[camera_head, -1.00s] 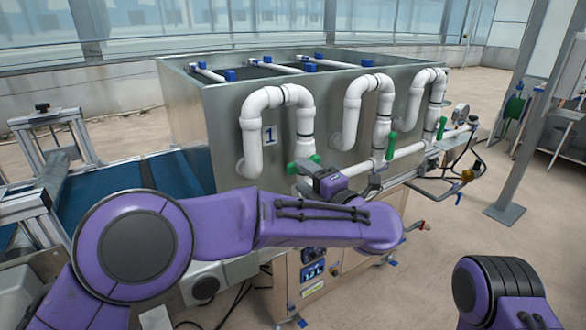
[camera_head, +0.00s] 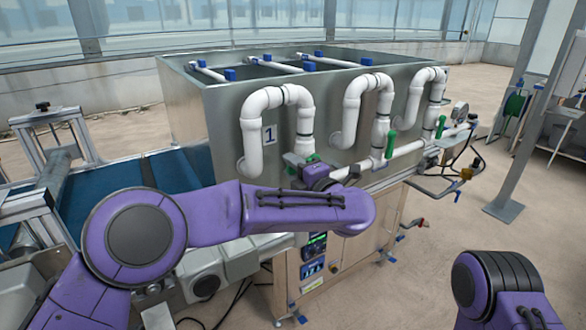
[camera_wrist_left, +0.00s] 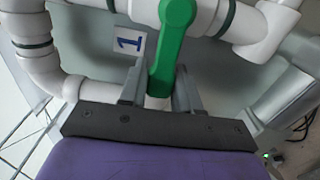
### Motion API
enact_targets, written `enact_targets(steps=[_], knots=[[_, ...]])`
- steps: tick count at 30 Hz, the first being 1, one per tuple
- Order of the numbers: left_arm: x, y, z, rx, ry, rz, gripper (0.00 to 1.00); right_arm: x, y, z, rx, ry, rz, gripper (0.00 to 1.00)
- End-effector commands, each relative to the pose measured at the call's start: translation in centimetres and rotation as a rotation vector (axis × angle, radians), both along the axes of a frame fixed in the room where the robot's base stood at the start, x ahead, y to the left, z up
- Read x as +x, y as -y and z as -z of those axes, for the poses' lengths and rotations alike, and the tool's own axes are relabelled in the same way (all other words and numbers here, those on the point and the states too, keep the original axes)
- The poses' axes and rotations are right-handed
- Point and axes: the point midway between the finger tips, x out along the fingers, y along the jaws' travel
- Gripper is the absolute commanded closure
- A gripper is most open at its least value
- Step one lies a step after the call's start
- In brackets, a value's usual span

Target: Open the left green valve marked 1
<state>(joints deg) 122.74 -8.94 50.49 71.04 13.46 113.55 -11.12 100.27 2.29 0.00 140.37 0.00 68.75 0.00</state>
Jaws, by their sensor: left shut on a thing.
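The green valve handle (camera_wrist_left: 173,45) marked 1 shows in the left wrist view, on a white pipe. Its lower end lies between the fingers of my left gripper (camera_wrist_left: 160,88), which is shut on it. In the head view the left gripper (camera_head: 300,165) is at the pipe below the label "1" (camera_head: 269,135), and little of the green handle shows past it. The label also shows in the left wrist view (camera_wrist_left: 129,41). My right arm shows at the lower right of the head view, but its gripper is out of frame.
A metal tank (camera_head: 200,110) with white bent pipes (camera_head: 362,100) stands behind the valve. Two other green handles (camera_head: 391,145) (camera_head: 441,127) sit to the right. A blue conveyor (camera_head: 110,195) is at the left. Open floor lies at the right.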

Motion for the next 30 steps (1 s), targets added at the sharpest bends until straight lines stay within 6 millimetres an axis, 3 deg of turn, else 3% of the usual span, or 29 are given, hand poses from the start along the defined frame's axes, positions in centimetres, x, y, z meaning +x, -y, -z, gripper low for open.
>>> enact_targets(steps=[21,30], knots=[[0.4,0.6,3.3,-0.353,0.256,0.000,1.00,0.0,0.0,7.4,0.000,0.000,0.000,0.48],[0.7,1.1,3.8,-0.463,0.336,0.002,1.00,0.0,0.0,9.1,0.000,0.000,0.000,0.48]])
